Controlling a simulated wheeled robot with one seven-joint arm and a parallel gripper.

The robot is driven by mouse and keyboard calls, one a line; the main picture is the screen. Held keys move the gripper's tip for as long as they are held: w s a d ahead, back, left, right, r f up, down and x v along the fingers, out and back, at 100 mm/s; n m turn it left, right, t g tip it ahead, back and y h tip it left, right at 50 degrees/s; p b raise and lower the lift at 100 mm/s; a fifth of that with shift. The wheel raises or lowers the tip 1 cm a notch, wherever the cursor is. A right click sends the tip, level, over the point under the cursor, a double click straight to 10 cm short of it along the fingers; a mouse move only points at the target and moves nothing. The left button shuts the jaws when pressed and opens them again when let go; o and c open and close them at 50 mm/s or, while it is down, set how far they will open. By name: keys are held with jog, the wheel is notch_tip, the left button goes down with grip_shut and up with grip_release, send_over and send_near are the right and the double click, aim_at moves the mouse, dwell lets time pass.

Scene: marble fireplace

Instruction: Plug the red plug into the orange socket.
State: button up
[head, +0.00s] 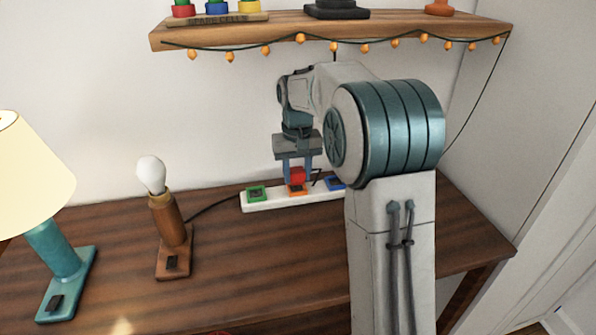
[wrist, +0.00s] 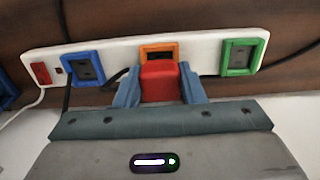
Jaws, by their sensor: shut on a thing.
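My gripper (head: 298,174) points down over the white power strip (head: 275,201) and is shut on the red plug (head: 297,175). The red plug also shows between the blue fingers in the wrist view (wrist: 160,82). The orange socket (head: 297,190) is directly under the plug in the head view. In the wrist view, the orange socket (wrist: 157,49) shows just beyond the plug, with part of its dark face uncovered. The plug's underside is hidden, so I cannot tell whether it touches the socket.
A green socket (head: 256,193) and a blue socket (head: 335,184) flank the orange one. A bulb lamp (head: 171,235) and a teal lamp (head: 62,262) stand left on the wooden table. A shelf (head: 330,30) with string lights hangs above the arm. Dark cords lie near the strip.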

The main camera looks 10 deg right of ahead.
aim_at(297, 171)
jog(key=shift+f+b, duration=0.6)
jog(key=shift+f, duration=0.5)
jog(key=o, duration=1.1)
jog(key=shift+r, duration=0.1)
notch_tip(297, 171, up, 7)
jog(key=shift+r+p, duration=0.2)
jog(key=shift+p, duration=0.75)
